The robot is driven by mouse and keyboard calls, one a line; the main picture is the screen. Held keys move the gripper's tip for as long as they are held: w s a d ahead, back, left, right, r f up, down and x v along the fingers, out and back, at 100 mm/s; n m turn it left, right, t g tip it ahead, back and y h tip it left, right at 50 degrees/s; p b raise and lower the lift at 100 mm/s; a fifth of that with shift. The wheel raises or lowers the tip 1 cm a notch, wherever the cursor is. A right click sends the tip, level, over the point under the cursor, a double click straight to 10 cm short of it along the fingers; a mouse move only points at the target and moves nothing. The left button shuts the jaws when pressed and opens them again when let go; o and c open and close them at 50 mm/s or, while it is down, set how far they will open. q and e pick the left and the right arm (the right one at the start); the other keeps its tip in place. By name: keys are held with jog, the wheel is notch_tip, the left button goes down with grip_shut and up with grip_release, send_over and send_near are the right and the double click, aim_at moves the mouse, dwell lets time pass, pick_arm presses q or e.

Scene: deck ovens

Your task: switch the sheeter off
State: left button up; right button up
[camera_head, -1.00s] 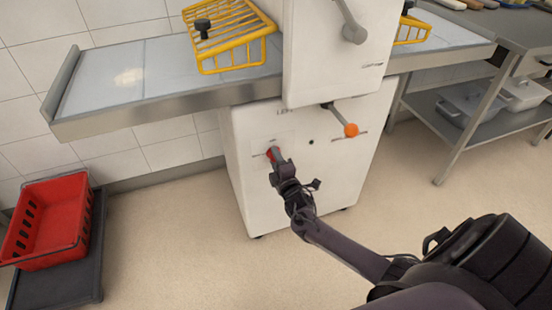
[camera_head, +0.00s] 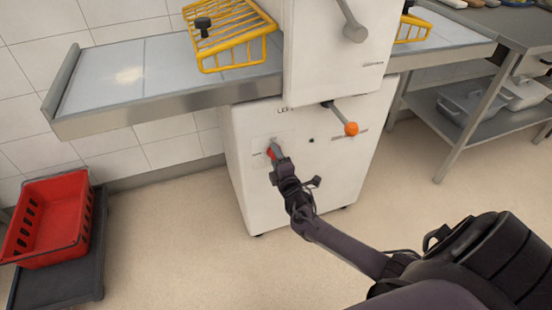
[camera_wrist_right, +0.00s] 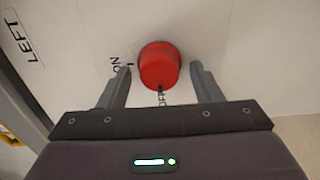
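The sheeter (camera_head: 305,185) is a white machine standing on the floor. A red knob (camera_head: 270,153) is on the lower front of its body, and it also shows in the right wrist view (camera_wrist_right: 160,66). My right gripper (camera_head: 275,151) is at the knob. In the right wrist view my right gripper (camera_wrist_right: 161,72) is open, with one finger on each side of the knob and a gap at both sides. An ON label (camera_wrist_right: 116,63) is left of the knob. Lettering below the knob is partly hidden. My left gripper is not in view.
A lever with an orange ball (camera_head: 351,129) sticks out right of the knob. Above are the sheeter's side table (camera_head: 160,100) and a yellow guard (camera_head: 235,45). A red crate (camera_head: 48,222) on a dark dolly (camera_head: 85,285) stands at left. A steel bench (camera_head: 455,160) is at right.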

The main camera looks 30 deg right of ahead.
pick_arm(q)
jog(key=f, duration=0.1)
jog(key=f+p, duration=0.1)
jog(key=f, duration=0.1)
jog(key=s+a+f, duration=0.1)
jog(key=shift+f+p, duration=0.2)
jog(key=shift+p, duration=0.1)
pick_arm(e)
jog(key=v, duration=0.7)
jog(key=shift+s, duration=0.4)
jog(key=shift+a, duration=0.1)
